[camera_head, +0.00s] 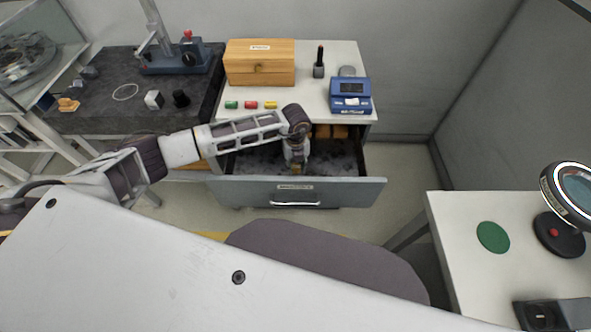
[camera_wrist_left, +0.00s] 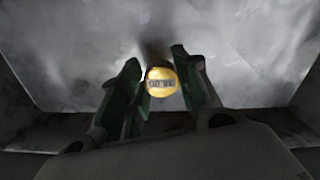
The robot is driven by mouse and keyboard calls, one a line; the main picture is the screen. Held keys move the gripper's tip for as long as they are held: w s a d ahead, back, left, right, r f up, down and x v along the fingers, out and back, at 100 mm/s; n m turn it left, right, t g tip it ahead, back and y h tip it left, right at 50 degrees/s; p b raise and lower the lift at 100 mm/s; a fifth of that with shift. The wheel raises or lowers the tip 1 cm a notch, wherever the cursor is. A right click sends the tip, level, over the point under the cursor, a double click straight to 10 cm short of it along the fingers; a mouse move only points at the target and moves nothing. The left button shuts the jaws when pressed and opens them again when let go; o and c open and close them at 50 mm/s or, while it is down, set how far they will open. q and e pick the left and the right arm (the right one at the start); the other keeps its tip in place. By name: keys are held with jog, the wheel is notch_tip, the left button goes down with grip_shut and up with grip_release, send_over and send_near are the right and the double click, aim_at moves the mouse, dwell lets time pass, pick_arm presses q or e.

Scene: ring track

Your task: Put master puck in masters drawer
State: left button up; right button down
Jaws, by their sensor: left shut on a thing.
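The drawer (camera_head: 345,192) under the white cabinet is pulled open, with a label and a handle on its front and a grey lining inside. My left gripper (camera_head: 297,166) reaches down into the open drawer from above. In the left wrist view, a round gold puck (camera_wrist_left: 162,82) with dark marking sits between the two green-padded fingers of the left gripper (camera_wrist_left: 157,70). The gripper is shut on the puck, over the drawer's grey floor (camera_wrist_left: 235,50). I cannot tell whether the puck touches the floor. My right gripper is not in view.
Wooden pieces (camera_head: 335,131) lie at the back of the drawer. On the cabinet top stand a wooden box (camera_head: 260,65), a blue device (camera_head: 350,95) and small coloured pieces (camera_head: 251,104). A dark stone bench (camera_head: 105,115) is left; a white table (camera_head: 460,210) is right.

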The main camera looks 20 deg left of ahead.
aim_at(296, 166)
pick_arm(q)
jog(key=shift+f, duration=1.7)
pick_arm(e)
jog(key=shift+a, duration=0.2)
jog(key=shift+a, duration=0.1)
pick_arm(q)
jog(key=shift+f, duration=0.2)
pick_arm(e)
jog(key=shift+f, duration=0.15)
pick_arm(q)
jog(key=o, duration=1.1)
jog(key=shift+o, duration=0.2)
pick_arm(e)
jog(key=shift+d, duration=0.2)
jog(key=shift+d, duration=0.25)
pick_arm(q)
jog(key=shift+r, duration=0.2)
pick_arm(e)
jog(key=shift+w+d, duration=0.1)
